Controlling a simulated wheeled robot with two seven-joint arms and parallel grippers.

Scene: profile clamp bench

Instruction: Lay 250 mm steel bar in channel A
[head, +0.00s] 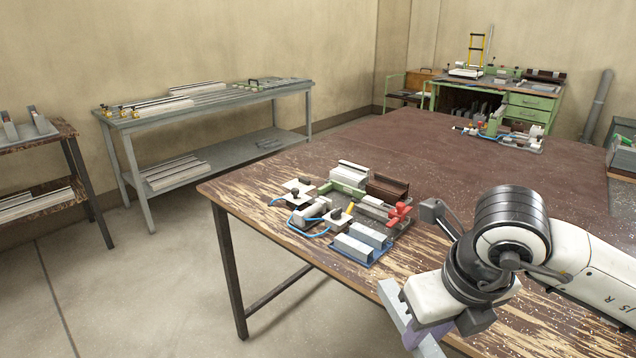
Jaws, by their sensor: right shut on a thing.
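My right gripper (420,318) comes in from the lower right and is shut on a grey bar (394,303). The bar slants down to the right in front of the table's near edge; its lower end is partly hidden by the gripper or cut off by the frame. The clamp fixture (388,229) sits on the near table, up and left of the gripper and apart from the bar. It carries a white profile (354,171), a brown channel (388,188) and a red clamp (400,213). No channel letter is readable. My left gripper is not in view.
Two grey blocks lie in a blue tray (357,252) at the fixture's front. White blocks and blue hoses crowd its left side. The large worn table (440,150) is mostly clear behind it. A second fixture (497,130) stands farther back. A grey bench (220,95) stands at left.

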